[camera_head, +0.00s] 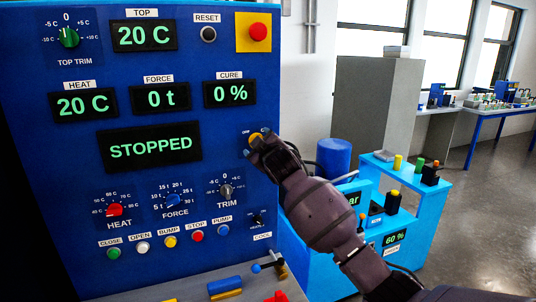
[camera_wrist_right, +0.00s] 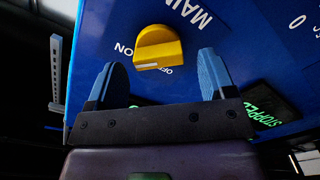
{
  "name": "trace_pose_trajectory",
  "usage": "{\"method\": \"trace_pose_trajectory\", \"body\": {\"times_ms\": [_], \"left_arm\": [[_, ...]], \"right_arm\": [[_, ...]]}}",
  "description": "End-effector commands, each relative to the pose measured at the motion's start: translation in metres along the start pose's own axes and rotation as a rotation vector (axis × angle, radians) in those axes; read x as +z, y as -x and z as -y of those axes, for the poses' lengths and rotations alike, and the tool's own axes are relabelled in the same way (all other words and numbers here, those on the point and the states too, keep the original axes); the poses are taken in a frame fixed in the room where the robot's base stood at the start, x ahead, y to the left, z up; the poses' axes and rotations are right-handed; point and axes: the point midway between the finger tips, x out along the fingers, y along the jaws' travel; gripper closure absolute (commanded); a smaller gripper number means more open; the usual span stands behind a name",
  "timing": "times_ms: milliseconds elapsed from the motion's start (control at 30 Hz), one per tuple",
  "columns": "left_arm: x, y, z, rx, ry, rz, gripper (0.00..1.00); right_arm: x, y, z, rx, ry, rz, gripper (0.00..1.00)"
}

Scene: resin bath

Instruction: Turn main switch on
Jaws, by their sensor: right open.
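The main switch is a yellow knob (camera_wrist_right: 159,46) on the blue panel, with MAIN, ON and OFF printed around it. Its white mark lies at the knob's lower edge in the right wrist view, close to the OFF lettering. My right gripper (camera_wrist_right: 163,72) is open, with one blue finger to each side below the knob and nothing held. In the head view, the knob (camera_head: 255,136) is partly hidden by my right gripper (camera_head: 254,146) at the panel's right edge. My left gripper is not in view.
The panel's large display (camera_head: 150,148) reads STOPPED. A red stop button (camera_head: 258,31) on a yellow plate sits above the switch, and a trim knob (camera_head: 226,191) below. A light-blue bench (camera_head: 428,200) with small items stands to the right.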

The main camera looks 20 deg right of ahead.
Motion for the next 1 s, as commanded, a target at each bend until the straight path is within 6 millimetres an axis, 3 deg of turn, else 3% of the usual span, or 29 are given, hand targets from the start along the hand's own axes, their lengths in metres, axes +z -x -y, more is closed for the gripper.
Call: {"method": "trace_pose_trajectory", "body": {"times_ms": [500,700,1000], "left_arm": [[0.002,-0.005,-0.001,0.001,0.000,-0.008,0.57],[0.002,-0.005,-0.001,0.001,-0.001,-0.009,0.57],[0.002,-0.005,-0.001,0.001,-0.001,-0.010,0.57]], "right_arm": [[0.001,0.071,0.001,0.000,0.000,0.000,0.23],[0.001,0.084,0.000,0.000,0.000,0.000,0.23],[0.001,0.086,0.000,0.000,0.000,0.002,0.23]]}}
